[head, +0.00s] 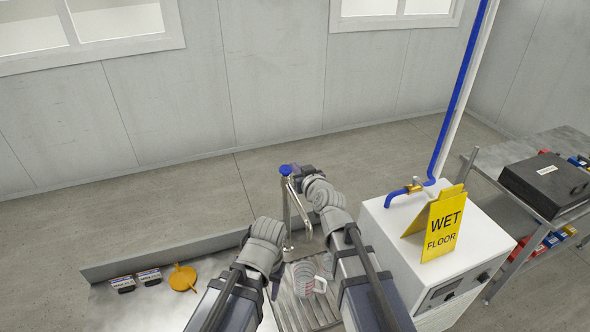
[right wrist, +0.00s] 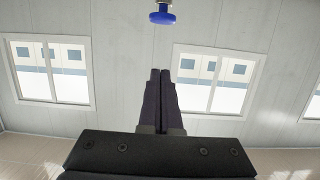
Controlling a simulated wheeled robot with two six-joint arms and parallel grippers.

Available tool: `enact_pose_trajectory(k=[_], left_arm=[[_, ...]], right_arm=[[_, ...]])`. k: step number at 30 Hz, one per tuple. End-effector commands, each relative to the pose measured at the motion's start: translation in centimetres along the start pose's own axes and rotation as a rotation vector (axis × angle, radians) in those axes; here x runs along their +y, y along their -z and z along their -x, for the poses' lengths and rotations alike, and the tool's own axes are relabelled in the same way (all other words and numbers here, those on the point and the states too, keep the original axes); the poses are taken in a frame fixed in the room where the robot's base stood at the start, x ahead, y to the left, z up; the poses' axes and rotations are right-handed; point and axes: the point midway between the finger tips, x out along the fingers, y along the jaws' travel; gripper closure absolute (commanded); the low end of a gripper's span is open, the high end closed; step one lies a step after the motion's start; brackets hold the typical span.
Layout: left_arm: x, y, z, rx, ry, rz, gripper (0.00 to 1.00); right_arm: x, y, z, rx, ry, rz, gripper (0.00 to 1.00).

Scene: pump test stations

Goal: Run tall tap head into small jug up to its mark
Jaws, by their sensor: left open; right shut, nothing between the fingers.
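The tall tap (head: 287,212) is a slim metal post with a blue knob (head: 286,170) on top, standing at the back of the sink area. The knob also shows at the top of the right wrist view (right wrist: 162,17), beyond my fingertips. My right gripper (head: 297,172) is shut and empty, close beside the knob; the right wrist view shows its fingers (right wrist: 160,72) together, apart from the knob. My left gripper (head: 275,289) is open, just left of the jug. The jug's mark and water level cannot be made out.
A ribbed drain board (head: 298,315) lies under the jug. An orange funnel (head: 183,278) and two small labelled blocks (head: 149,277) lie on the bench at left. A white cabinet (head: 470,262) with a yellow wet-floor sign (head: 444,228) and blue pipe stands close right of my right arm.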

Motion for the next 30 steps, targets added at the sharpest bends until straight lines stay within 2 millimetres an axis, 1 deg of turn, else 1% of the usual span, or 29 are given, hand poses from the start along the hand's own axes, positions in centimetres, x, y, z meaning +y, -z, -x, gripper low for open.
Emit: enact_pose_trajectory(k=[1, 5, 8, 14, 15, 16, 18, 21, 25, 30], left_arm=[[0.0, 0.0, -0.3, 0.0, 0.0, 0.0, 0.5], [0.1, 0.1, -0.8, 0.0, 0.0, -0.001, 0.5], [0.1, 0.1, -1.3, 0.0, 0.001, -0.003, 0.5], [0.2, 0.1, -2.4, 0.0, 0.001, -0.005, 0.5], [0.2, 0.2, -2.9, 0.0, 0.001, -0.006, 0.5], [0.3, 0.2, -3.7, 0.0, 0.001, -0.007, 0.5], [0.4, 0.3, -4.7, 0.0, 0.002, -0.009, 0.5], [0.5, 0.3, -5.6, 0.0, 0.002, -0.012, 0.5], [0.6, 0.4, -6.2, 0.0, 0.002, -0.013, 0.5], [0.5, 0.3, -6.1, 0.0, 0.003, -0.014, 0.5]], right_arm=[[0.0, -0.1, -0.9, 0.0, 0.0, 0.0, 1.0], [0.0, -0.1, -3.0, 0.0, 0.001, 0.001, 1.0], [0.0, -0.1, -5.0, 0.0, 0.001, 0.0, 1.0], [0.0, -0.1, -9.2, 0.0, 0.001, 0.0, 1.0], [0.0, -0.6, -9.7, 0.0, 0.0, 0.001, 1.0], [0.0, -1.5, -9.4, 0.0, 0.0, 0.001, 1.0], [0.0, -2.5, -9.4, 0.0, 0.0, 0.001, 1.0], [0.0, -3.4, -9.7, 0.0, 0.0, 0.001, 1.0], [0.0, -4.0, -9.8, 0.0, 0.0, 0.001, 1.0], [0.0, -3.9, -9.8, 0.0, 0.0, 0.001, 1.0]])
